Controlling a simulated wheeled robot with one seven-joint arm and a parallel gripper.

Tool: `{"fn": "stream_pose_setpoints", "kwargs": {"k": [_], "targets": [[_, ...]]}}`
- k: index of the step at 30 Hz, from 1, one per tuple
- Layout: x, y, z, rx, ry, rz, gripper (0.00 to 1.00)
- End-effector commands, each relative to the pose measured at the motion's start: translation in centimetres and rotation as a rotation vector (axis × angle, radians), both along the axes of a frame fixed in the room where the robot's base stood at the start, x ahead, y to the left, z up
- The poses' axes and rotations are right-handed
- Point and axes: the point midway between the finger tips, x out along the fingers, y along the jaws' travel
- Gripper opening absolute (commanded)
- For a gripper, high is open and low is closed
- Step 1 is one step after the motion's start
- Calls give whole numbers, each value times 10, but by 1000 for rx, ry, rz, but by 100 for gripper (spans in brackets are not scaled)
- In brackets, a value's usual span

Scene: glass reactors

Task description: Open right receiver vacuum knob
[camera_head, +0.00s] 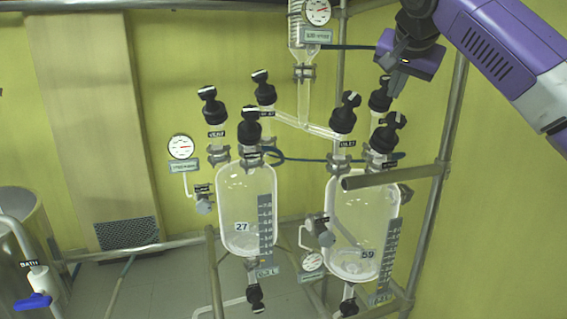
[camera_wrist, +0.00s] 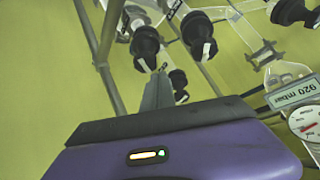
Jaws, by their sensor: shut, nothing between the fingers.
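The right receiver (camera_head: 352,247) is a clear glass vessel marked 59. Black knobs with pale-marked handles stand on its top: a left one (camera_head: 343,118), a rear one (camera_head: 380,97) and a front right one (camera_head: 386,138). Their small labels are too blurred to tell which is vacuum. My gripper (camera_head: 393,88) is beside the rear knob, partly overlapping it in the head view. In the wrist view, my gripper (camera_wrist: 163,72) is shut and empty, its tips close to a black knob (camera_wrist: 146,45); contact cannot be told. Two other knobs show there (camera_wrist: 198,35), (camera_wrist: 178,85).
A metal pipe (camera_head: 395,177) crosses before the right receiver, and an upright post (camera_head: 435,200) stands at right. A gauge (camera_head: 318,12) and glass column (camera_head: 302,60) are above.

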Motion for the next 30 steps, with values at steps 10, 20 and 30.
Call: {"fn": "stream_pose_setpoints", "kwargs": {"k": [10,20,30], "targets": [[-2,-10,-6,149,-15,-167,0],[12,-5,-34,153,-16,-170,0],[28,0,-61,155,-15,-170,0]]}}
